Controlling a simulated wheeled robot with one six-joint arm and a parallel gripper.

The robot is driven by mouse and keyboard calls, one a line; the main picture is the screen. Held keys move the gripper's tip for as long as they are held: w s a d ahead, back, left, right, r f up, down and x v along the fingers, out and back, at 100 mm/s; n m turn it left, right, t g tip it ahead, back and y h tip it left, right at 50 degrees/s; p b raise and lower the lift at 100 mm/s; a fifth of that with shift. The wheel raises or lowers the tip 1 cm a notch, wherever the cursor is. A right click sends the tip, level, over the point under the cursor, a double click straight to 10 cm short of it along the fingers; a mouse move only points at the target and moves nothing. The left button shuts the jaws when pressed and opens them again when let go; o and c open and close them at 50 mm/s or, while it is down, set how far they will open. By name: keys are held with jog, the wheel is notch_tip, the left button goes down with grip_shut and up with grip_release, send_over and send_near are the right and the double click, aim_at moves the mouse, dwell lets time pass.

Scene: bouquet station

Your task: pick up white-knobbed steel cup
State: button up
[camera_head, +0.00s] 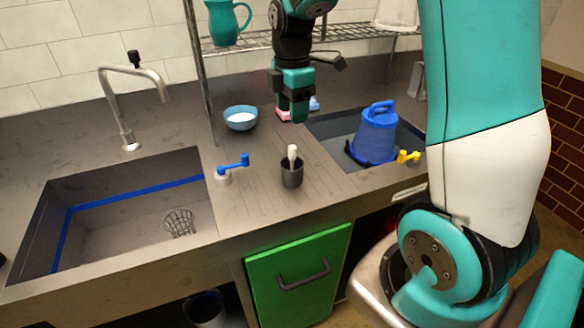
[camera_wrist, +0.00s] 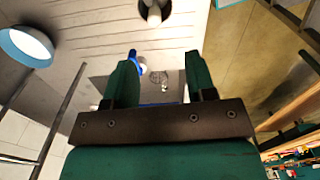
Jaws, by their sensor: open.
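The white-knobbed steel cup (camera_head: 291,176) is a small dark cup with a white knob sticking up from it. It stands upright on the counter between the two sinks. It also shows at the top of the wrist view (camera_wrist: 178,7), cut off by the frame edge, with its white knob pointing toward the camera. My gripper (camera_head: 293,115) is behind and above the cup in the head view, apart from it. In the wrist view my gripper (camera_wrist: 160,62) has its two green fingers spread with nothing between them.
A blue bowl (camera_head: 241,119) stands left of my gripper. A blue-handled tap (camera_head: 232,168) stands left of the cup. A blue bucket-like vessel (camera_head: 374,136) is in the right sink. A wire shelf (camera_head: 252,42) with a teal jug (camera_head: 227,22) is above. Counter in front of the cup is clear.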

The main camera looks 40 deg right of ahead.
aim_at(292, 146)
notch_tip(292, 146, down, 7)
jog(key=shift+r+p, duration=0.15)
jog(key=shift+p, duration=0.15)
jog(key=shift+w+d+f+p, duration=0.15)
jog(key=shift+f+p, duration=0.2)
jog(key=shift+f, duration=1)
jog(key=shift+w+d+f+p, duration=0.15)
jog(key=shift+f+p, duration=0.15)
jog(key=shift+f, duration=1)
jog(key=shift+a, duration=0.1)
grip_shut()
